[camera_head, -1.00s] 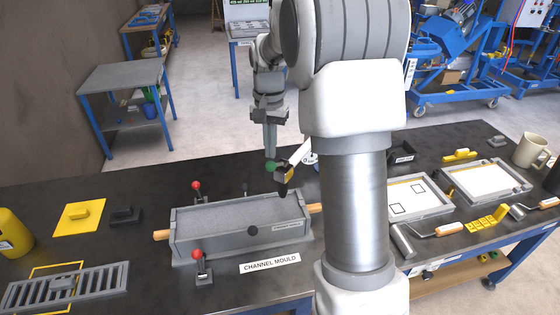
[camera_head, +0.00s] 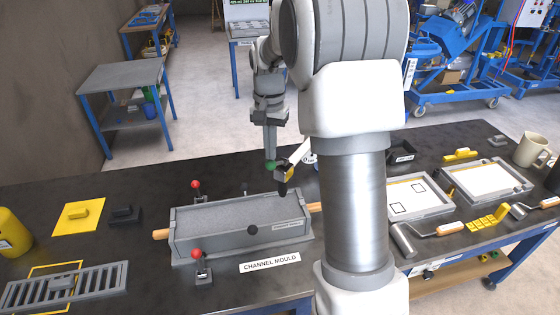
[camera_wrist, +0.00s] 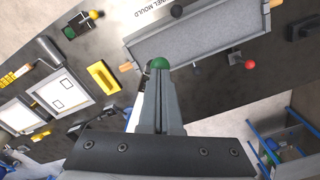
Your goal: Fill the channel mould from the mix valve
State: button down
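The channel mould (camera_head: 190,255) is a long grey trough on the dark bench, with wooden rod ends and red-knobbed clamps. A flat, speckled grey surface shows inside it, close under the rim; I cannot tell its exact depth. It also shows in the wrist view (camera_wrist: 135,50). My gripper (camera_head: 270,160) points down behind the mould. Its fingers look closed together at a green knob (camera_wrist: 160,63), which seems to be the mix valve's handle. A black-tipped spout (camera_head: 283,181) is beside it, over the mould's back right. No stream is clearly visible.
A "CHANNEL MOULD" label (camera_head: 270,262) lies in front. A grey grate (camera_head: 100,285) and a yellow plate (camera_head: 78,217) lie left. Shallow trays (camera_head: 440,207) and a roller (camera_head: 403,241) lie right. My arm hides the bench's middle.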

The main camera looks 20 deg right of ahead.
jog(key=shift+f+b, duration=1.1)
jog(key=shift+f, duration=0.7)
dwell(6.2)
